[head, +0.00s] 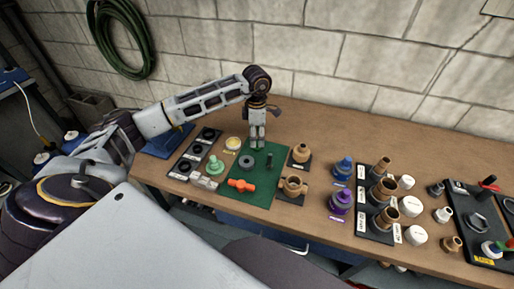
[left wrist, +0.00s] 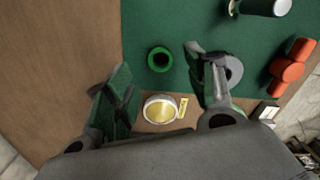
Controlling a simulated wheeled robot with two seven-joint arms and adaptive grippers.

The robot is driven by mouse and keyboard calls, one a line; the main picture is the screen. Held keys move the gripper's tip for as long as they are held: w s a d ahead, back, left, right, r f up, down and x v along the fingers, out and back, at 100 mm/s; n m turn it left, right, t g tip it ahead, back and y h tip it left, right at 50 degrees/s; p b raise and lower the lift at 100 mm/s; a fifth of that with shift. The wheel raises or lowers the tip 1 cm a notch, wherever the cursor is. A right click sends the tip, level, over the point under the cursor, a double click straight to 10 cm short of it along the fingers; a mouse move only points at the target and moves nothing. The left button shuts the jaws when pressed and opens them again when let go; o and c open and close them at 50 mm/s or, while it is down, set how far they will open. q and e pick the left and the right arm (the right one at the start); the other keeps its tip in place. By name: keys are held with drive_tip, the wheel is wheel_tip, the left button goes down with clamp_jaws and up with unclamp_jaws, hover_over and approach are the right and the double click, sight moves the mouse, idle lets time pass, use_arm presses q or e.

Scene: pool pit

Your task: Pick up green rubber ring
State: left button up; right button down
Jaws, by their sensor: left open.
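The green rubber ring (left wrist: 160,59) lies flat on the green mat (left wrist: 145,25) in the left wrist view, near the mat's edge. It shows between the two fingers of my left gripper (head: 257,146), which is open and empty. The fingers point down over the back part of the mat, and I cannot tell their exact height above it. In the head view I cannot make out the green ring; the gripper seems to hide it. My right gripper is not in view.
A grey ring (head: 246,161), an orange valve (head: 241,185) and a dark upright cylinder (head: 269,159) stand on the mat. A yellow-topped jar (head: 233,143) is just left of the gripper. Brass fittings (head: 293,186) stand to the right.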

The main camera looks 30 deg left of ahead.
use_arm(q)
drive_tip(key=f, duration=0.3)
drive_tip(key=shift+w+d, duration=0.1)
drive_tip(key=shift+d, duration=0.15)
drive_tip(key=shift+f, duration=0.7)
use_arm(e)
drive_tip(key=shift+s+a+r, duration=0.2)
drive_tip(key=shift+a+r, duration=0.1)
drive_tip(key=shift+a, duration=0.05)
use_arm(q)
drive_tip(key=c, duration=0.8)
drive_tip(key=shift+r, duration=0.2)
drive_tip(key=shift+c, duration=0.3)
wheel_tip(320, 180, up, 10)
drive_tip(key=shift+f, duration=0.15)
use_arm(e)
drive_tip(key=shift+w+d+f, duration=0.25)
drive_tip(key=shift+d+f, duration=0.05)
use_arm(q)
drive_tip(key=shift+o, duration=0.6)
